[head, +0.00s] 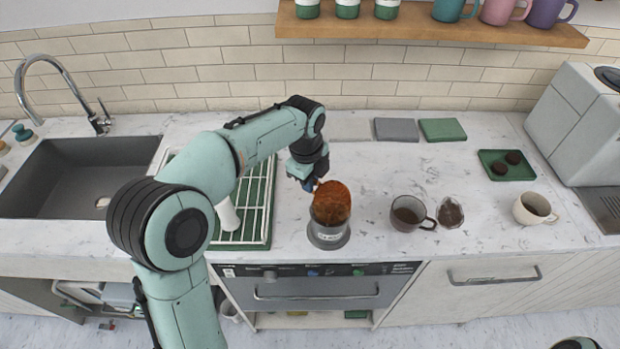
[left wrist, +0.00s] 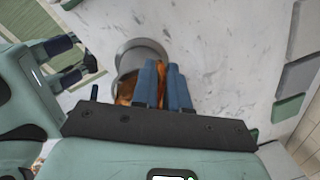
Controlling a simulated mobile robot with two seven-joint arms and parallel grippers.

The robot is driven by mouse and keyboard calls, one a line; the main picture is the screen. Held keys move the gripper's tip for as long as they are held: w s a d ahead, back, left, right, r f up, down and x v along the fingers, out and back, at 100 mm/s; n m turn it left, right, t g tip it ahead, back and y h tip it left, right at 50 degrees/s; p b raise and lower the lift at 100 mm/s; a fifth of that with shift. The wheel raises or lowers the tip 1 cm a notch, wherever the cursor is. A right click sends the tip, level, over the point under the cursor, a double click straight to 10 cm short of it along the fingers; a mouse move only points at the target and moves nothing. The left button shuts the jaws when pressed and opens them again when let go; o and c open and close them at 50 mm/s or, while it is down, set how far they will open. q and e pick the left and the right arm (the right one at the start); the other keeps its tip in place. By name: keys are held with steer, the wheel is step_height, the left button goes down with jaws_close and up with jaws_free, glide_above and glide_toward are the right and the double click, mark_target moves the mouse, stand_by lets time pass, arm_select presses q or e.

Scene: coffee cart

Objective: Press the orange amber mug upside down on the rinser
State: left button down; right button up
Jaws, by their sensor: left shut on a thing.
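The orange amber mug (head: 331,200) is over the grey round rinser (head: 328,239) at the counter's front edge, a little tilted; it looks upside down. Whether its rim touches the rinser I cannot tell. My left gripper (head: 311,184) reaches it from behind and to the left. In the left wrist view, the blue fingers (left wrist: 163,85) are shut on an orange part of the mug, likely its handle. The rest of the mug is mostly hidden behind them, and the grey rinser (left wrist: 127,60) shows beyond. My right gripper is not in view.
A glass mug (head: 408,213), a small glass pitcher (head: 450,212) and a cream mug (head: 534,208) stand to the right. A green drying rack (head: 262,235) is on the left, beside the sink (head: 75,175). A shelf (head: 430,27) with cups hangs above.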

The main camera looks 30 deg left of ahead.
arm_select(q)
steer(key=shift+f, duration=0.7)
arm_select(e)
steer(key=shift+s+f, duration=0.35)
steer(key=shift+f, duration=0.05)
arm_select(q)
steer(key=shift+r, duration=0.1)
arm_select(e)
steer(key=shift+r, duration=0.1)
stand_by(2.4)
arm_select(q)
steer(key=shift+r+p, duration=0.3)
steer(key=shift+r, duration=0.65)
steer(key=shift+r+p, duration=0.9)
steer(key=shift+r, duration=1.65)
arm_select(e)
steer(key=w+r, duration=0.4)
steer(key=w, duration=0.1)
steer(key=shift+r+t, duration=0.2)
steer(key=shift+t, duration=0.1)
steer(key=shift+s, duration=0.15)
arm_select(q)
steer(key=shift+f, duration=0.1)
